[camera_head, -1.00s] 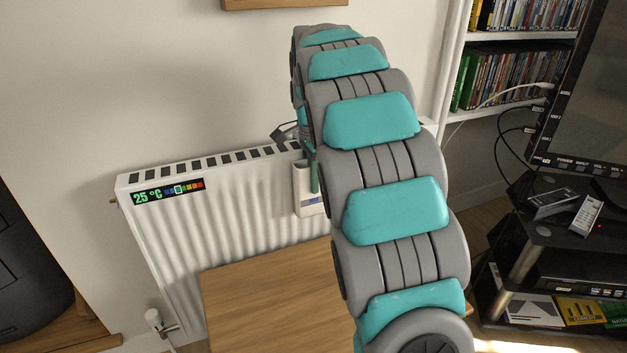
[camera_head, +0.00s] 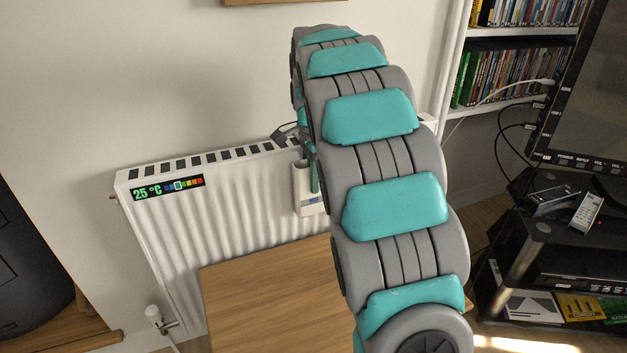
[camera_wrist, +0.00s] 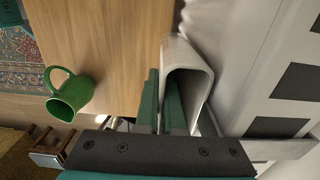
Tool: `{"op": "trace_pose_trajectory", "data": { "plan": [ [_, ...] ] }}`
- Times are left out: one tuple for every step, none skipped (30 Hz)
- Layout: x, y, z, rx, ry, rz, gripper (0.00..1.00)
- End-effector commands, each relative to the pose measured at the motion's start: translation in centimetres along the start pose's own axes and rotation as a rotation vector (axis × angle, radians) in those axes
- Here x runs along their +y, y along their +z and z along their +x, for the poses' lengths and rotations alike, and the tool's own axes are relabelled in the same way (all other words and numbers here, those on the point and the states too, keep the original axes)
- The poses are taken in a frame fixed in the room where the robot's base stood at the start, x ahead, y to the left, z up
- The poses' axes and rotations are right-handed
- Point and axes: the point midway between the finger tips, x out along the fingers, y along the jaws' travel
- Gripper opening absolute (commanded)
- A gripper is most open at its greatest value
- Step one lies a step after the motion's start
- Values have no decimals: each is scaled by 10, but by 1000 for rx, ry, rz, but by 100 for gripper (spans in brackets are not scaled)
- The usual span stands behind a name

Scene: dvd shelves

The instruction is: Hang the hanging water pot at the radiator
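The hanging water pot (camera_head: 307,196) is a white, narrow container with a small blue label. It stands upright against or just in front of the white radiator (camera_head: 226,205), below its top edge. In the wrist view the pot (camera_wrist: 190,58) shows its open mouth beside the radiator (camera_wrist: 285,50). My gripper (camera_wrist: 163,95) has green fingers on either side of the pot's outer wall, one inside the mouth and one outside, seemingly closed on it. In the head view my arm hides most of the gripper (camera_head: 313,177). Whether the pot's hook sits on the radiator is hidden.
A wooden table (camera_head: 262,296) stands close in front of the radiator. A radiator valve (camera_head: 157,319) is at lower left. The TV stand (camera_head: 530,235) and DVD shelves (camera_head: 515,70) are at right.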

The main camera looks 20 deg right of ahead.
Motion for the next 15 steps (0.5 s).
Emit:
{"op": "trace_pose_trajectory", "data": {
  "plan": [
    [0, 0, 0, 0, -1, 0, 0],
    [0, 0, 0, 0, -1, 0, 0],
    [0, 0, 0, 0, -1, 0, 9],
    [0, 0, 0, 0, -1, 0, 13],
    [0, 0, 0, 0, -1, 0, 16],
    [0, 0, 0, 0, -1, 0, 21],
    [0, 0, 0, 0, -1, 0, 24],
    [0, 0, 0, 0, -1, 0, 27],
    [0, 0, 0, 0, -1, 0, 32],
    [0, 0, 0, 0, 0, 0, 35],
    [0, 0, 0, 0, 0, 0, 39],
    [0, 0, 0, 0, 0, 0, 40],
    [0, 0, 0, 0, 0, 0, 40],
    [0, 0, 0, 0, 0, 0, 40],
    [0, 0, 0, 0, 0, 0, 40]
  ]
}}
